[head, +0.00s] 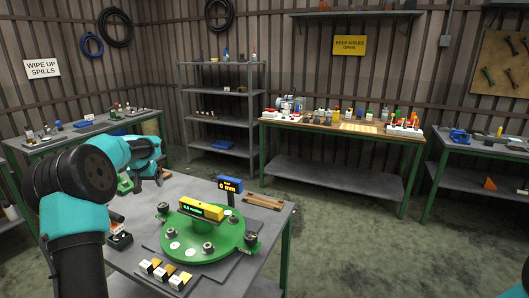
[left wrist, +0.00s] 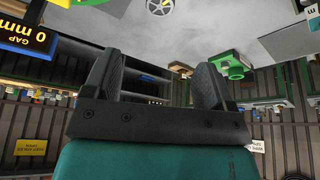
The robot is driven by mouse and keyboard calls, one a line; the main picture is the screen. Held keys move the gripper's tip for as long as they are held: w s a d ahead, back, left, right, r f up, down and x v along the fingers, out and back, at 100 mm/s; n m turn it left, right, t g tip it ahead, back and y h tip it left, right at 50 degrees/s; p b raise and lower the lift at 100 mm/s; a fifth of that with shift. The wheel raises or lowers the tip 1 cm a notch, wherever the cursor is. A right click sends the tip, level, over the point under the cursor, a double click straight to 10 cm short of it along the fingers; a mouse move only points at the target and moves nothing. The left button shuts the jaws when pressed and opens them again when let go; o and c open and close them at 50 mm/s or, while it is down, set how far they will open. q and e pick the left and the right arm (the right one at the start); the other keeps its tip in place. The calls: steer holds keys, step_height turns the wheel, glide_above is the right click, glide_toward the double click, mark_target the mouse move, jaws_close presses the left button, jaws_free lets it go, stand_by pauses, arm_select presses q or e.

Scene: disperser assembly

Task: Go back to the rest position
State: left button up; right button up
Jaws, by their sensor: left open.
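My left gripper (left wrist: 156,62) is open in the left wrist view, with nothing between its two dark fingers. In the head view my left arm comes in from the left over the table; its gripper is small and partly hidden there. The green round disperser plate (head: 200,242) lies on the front table with several bolts standing on it. A yellow bar gauge (head: 201,208) with a green readout sits across its top. My right gripper is not in view.
Several black, white and yellow blocks (head: 166,273) lie at the table's front. A small box (head: 119,240) lies left of the plate, and a wooden piece (head: 263,202) lies at the back right. A green part (left wrist: 230,66) shows beyond the left fingers. Benches and shelves line the walls.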

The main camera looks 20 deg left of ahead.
mark_target(163, 205)
arm_select(q)
steer(key=x, duration=1.4)
steer(key=shift+w+a+f, duration=0.1)
steer(key=shift+f, duration=0.25)
steer(key=shift+r, duration=0.15)
steer(key=v, duration=1.5)
steer(key=x, duration=1.7)
steer(key=shift+f, duration=0.25)
steer(key=shift+n+g+y, duration=0.3)
steer(key=shift+n+y, duration=0.05)
steer(key=shift+n, duration=0.9)
steer(key=shift+n+g+y, duration=0.3)
steer(key=shift+n+y, duration=0.05)
steer(key=shift+n, duration=0.9)
steer(key=shift+n, duration=0.5)
